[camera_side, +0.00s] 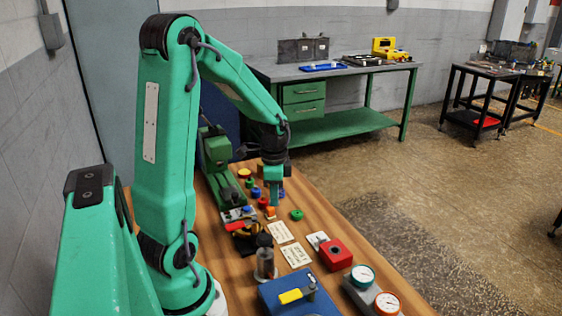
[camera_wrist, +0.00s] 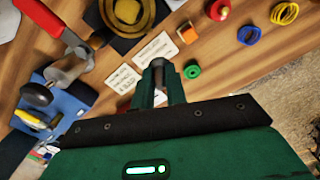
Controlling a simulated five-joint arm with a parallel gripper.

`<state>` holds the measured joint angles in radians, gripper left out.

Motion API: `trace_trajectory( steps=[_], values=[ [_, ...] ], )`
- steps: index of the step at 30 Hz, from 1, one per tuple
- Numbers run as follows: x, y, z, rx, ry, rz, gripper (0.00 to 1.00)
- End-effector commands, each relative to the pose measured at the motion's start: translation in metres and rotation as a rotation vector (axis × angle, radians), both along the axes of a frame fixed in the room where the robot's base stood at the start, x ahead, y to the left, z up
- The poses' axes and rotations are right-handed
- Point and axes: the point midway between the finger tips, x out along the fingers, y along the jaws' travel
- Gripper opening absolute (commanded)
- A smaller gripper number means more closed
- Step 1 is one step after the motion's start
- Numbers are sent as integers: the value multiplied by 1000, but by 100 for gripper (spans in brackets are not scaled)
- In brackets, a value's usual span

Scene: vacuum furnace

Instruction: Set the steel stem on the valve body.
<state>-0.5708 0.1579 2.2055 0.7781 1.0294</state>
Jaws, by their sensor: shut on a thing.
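My gripper (camera_wrist: 158,82) is shut on a slim grey piece, the steel stem (camera_wrist: 158,68), which shows between the fingertips in the wrist view. In the side view my gripper (camera_side: 275,198) points down over the wooden bench, and the stem is too small or hidden to make out. I cannot tell for sure which part is the valve body. A round brass-coloured part (camera_wrist: 127,11) on a black square base lies at the top of the wrist view, apart from the stem. It looks dark and yellow in the side view (camera_side: 249,229).
A green ring (camera_side: 297,215) and an orange block (camera_side: 270,212) lie close to my gripper. Pale printed cards (camera_side: 281,232) lie flat nearby.

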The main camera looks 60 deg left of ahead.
Motion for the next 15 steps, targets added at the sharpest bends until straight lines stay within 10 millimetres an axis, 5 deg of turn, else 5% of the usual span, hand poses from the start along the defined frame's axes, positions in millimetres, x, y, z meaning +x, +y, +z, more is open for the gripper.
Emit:
trace_trajectory(
  steps=[6, 15],
  values=[
    [-51, 6, -10, 0, 0, 118, 0],
    [-77, 6, -16, 1, 0, 178, 0]
  ],
)
